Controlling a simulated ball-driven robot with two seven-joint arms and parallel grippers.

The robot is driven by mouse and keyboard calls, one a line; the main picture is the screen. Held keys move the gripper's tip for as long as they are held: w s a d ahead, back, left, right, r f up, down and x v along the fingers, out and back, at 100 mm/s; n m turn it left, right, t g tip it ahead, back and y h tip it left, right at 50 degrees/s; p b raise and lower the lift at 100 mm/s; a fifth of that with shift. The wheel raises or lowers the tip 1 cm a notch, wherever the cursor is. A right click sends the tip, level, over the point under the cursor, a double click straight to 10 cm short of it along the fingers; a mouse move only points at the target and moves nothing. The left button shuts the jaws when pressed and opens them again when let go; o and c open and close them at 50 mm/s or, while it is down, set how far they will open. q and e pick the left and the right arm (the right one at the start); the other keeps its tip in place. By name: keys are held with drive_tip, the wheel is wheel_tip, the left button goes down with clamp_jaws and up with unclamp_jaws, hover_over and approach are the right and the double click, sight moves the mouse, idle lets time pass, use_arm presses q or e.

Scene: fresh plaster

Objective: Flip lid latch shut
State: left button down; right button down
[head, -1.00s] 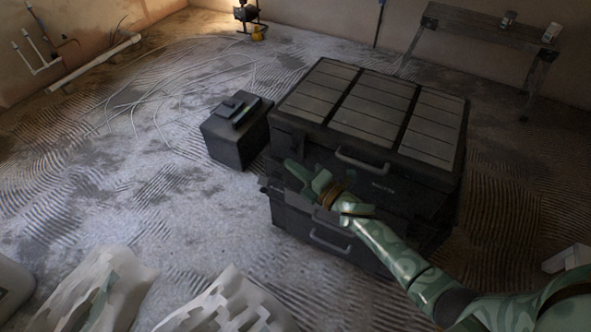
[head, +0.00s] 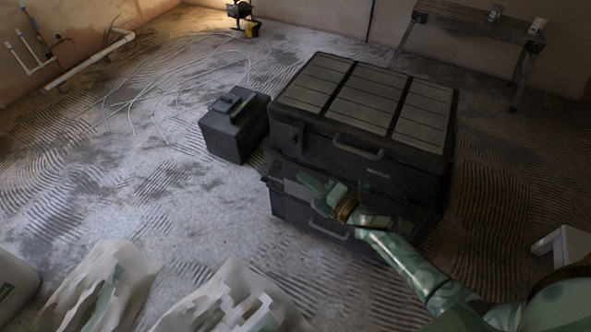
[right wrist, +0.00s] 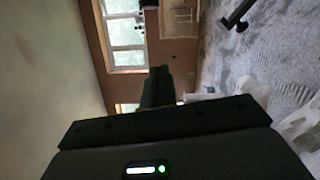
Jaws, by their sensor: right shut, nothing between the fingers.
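The large black toolbox (head: 375,172) stands in the middle of the head view, stacked on a lower black box (head: 292,207). Its grey-panelled lid (head: 368,97) lies flat on top. A dark latch (head: 291,137) shows at the front's left end; whether it is flipped up or down is too dark to tell. My right gripper (head: 310,184) is shut and empty, in front of the stack below the latch and apart from it. In the right wrist view its dark fingers (right wrist: 157,88) point towards a window and wall; no latch shows there. My left gripper is not in view.
A small black case (head: 235,125) stands left of the stack. Pale bags (head: 105,285) lie at the front left. Loose cables (head: 165,80) cover the floor behind. A bench (head: 480,25) stands at the back right.

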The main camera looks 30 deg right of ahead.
drive_tip(key=shift+v, duration=1.7)
